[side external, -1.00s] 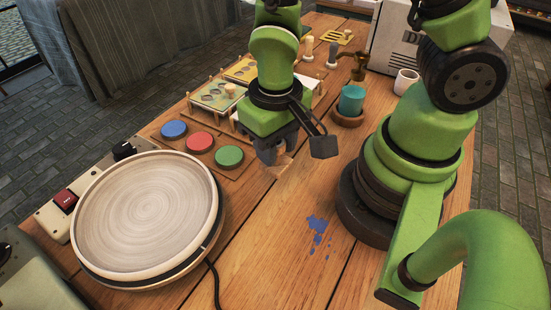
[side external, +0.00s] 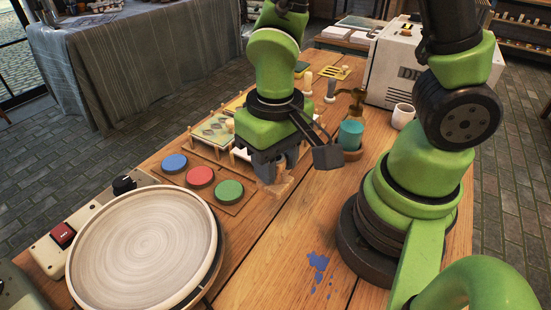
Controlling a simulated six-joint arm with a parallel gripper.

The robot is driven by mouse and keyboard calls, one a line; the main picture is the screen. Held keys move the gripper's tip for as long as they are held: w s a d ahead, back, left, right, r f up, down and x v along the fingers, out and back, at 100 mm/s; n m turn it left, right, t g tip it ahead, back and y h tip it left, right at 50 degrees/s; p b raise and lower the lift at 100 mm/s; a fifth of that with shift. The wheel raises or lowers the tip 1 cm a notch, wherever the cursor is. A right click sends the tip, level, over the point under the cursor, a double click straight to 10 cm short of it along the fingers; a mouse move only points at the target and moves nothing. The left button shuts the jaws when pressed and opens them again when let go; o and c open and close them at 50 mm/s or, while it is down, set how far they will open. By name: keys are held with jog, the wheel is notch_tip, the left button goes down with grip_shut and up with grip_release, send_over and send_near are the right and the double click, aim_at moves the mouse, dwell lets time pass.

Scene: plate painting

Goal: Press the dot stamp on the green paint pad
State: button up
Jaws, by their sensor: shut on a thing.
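The green paint pad (side external: 229,192) is a round disc at the right end of a wooden strip, beside the red pad (side external: 200,177) and the blue pad (side external: 174,163). My gripper (side external: 272,176) points down to the right of the green pad, apart from it. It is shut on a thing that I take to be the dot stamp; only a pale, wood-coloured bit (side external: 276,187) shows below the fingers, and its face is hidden. I cannot tell its exact height above the table.
A round plate (side external: 145,248) sits at front left, beside a control box with a red switch (side external: 62,235). Stencil racks (side external: 212,128) stand behind the pads. A teal cup (side external: 350,134) and a white mug (side external: 403,115) are to the right. Blue paint splashes (side external: 318,262) mark the bare wood in front.

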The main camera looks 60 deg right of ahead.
jog(key=w+d+f, duration=0.1)
jog(key=w+f, duration=0.1)
jog(key=w, duration=1)
jog(key=shift+s+d+f, duration=0.15)
jog(key=shift+f, duration=2.6)
jog(key=shift+f, duration=0.55)
notch_tip(320, 180, up, 7)
